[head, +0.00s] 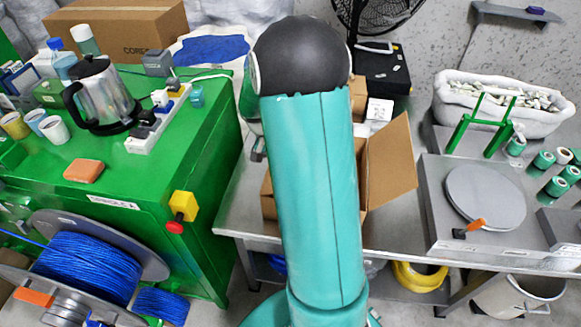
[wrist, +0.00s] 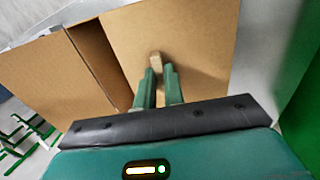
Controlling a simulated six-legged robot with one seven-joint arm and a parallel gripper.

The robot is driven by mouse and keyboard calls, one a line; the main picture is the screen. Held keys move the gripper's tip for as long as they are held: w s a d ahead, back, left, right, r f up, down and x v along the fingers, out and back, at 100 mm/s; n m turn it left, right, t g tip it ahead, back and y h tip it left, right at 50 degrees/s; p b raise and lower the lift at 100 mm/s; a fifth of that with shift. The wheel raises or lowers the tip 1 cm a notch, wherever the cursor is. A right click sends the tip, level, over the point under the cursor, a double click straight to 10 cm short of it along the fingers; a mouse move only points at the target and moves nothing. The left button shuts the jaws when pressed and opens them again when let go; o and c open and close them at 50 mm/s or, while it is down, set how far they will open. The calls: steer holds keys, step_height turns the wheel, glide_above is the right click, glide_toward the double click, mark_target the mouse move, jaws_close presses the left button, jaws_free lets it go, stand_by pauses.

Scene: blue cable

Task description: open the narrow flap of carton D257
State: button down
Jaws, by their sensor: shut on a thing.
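In the head view a brown carton stands on the grey bench, mostly hidden behind my arm. One flap (head: 389,165) stands out to the right of my arm, and a strip of the carton (head: 268,196) shows to its left. Its label is not readable. In the wrist view, brown cardboard panels (wrist: 200,40) fill the middle, and another panel (wrist: 50,75) lies to the left. My gripper (wrist: 157,72) has two green fingers shut on a small light-tan piece of cardboard (wrist: 156,59), seemingly part of a flap. My gripper is hidden in the head view.
A green cabinet (head: 200,235) with a kettle (head: 100,95) and power strip (head: 158,118) is on the left. A blue cable reel (head: 88,268) stands in front of it.

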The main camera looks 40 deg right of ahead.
steer(key=w+a+r+g+h, duration=0.1)
steer(key=g, duration=0.1)
steer(key=w+a+r+g+h, duration=0.1)
steer(key=w, duration=0.1)
steer(key=shift+a+g+h, duration=0.1)
steer(key=shift+g+h, duration=0.3)
steer(key=shift+w+a+r+g+h, duration=0.2)
steer(key=shift+w+a+g+h, duration=0.15)
steer(key=shift+w+g+h, duration=0.15)
steer(key=shift+w+a+r+g+h, duration=0.15)
steer(key=shift+w+a+g+h, duration=0.2)
steer(key=shift+g, duration=0.25)
steer(key=shift+w+a+r, duration=0.15)
steer(key=shift+w, duration=0.2)
steer(key=shift+w+a, duration=0.45)
steer(key=shift+w, duration=0.05)
